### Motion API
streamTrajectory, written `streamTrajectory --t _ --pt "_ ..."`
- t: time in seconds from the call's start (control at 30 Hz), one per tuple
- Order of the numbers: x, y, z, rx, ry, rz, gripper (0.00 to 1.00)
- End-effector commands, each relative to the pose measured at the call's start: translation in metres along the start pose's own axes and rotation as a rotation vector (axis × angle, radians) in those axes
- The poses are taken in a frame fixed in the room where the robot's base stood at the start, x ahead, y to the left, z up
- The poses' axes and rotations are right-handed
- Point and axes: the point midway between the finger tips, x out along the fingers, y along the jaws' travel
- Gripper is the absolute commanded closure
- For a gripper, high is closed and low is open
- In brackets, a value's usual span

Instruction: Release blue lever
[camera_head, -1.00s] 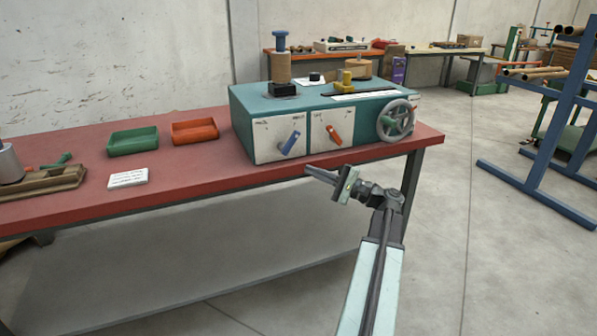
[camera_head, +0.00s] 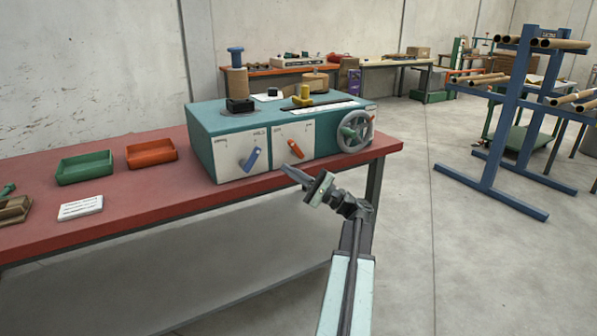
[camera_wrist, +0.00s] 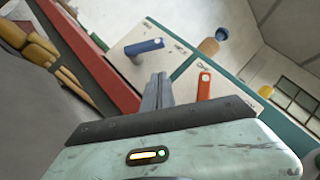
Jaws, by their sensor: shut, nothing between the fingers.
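The blue lever (camera_head: 250,158) is on the left white panel of the teal winder (camera_head: 205,132), tilted up to the right. In the wrist view the blue lever (camera_wrist: 144,46) lies beyond and slightly left of my fingertips. My gripper (camera_head: 284,169) is shut and empty, in front of the winder near the table's front edge, right of the blue lever and apart from it. It also shows in the wrist view (camera_wrist: 158,78). The orange lever (camera_head: 295,149) on the right panel stands close behind my gripper, and in the wrist view (camera_wrist: 204,86) it is right of the fingers.
The red table (camera_head: 130,206) holds a green tray (camera_head: 85,168), an orange tray (camera_head: 151,153) and a white card (camera_head: 80,208) on the left. A grey handwheel (camera_head: 356,131) is at the winder's right end. A blue rack (camera_head: 497,130) stands on the floor at right.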

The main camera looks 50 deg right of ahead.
Motion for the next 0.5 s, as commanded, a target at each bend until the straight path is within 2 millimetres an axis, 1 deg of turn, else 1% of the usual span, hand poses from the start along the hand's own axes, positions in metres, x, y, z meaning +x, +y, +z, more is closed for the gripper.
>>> streamTrajectory --t 0.03,0.17,0.2,0.33,0.5 --pt "0.014 -0.004 0.002 0.001 -0.002 0.001 1.0" --pt "0.041 -0.003 0.002 0.001 -0.002 0.001 1.0" --pt "0.046 -0.004 0.01 0.0 -0.002 0.001 1.0" --pt "0.058 -0.002 0.023 0.001 -0.001 0.0 1.0" --pt "0.065 0.0 0.029 0.0 0.0 0.0 1.0"
